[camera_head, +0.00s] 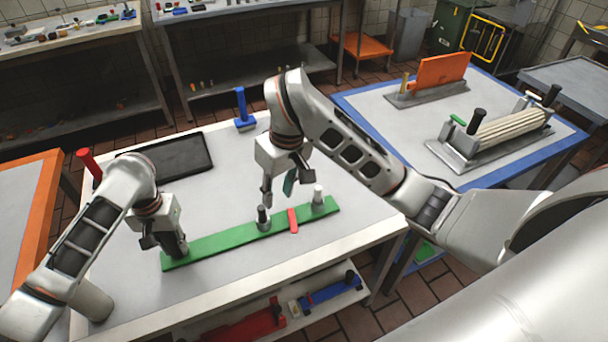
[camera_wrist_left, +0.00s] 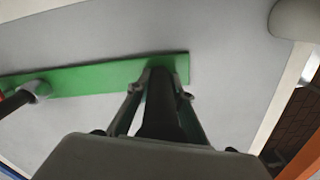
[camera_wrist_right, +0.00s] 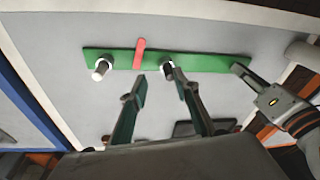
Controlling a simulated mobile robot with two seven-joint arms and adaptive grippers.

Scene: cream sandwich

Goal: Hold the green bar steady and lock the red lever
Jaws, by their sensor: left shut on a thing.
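The green bar (camera_head: 215,243) lies flat across the front of the white table, with two upright posts on it, one dark-topped (camera_head: 263,219) and one white-topped (camera_head: 318,198). The red lever (camera_head: 293,220) lies crosswise on the bar between the posts; it also shows in the right wrist view (camera_wrist_right: 139,53). My left gripper (camera_head: 178,250) is at the bar's left end and shut on it; the left wrist view shows its fingers over the bar (camera_wrist_left: 100,76). My right gripper (camera_head: 279,190) is open and empty above the bar, near the dark-topped post and the lever.
A black tray (camera_head: 178,156), a red-handled piece (camera_head: 88,163) and a blue upright piece (camera_head: 242,108) stand farther back on the white table (camera_head: 225,180). A blue-edged table (camera_head: 380,115) with fixtures is at right. Red and blue parts (camera_head: 335,290) lie on the shelf below.

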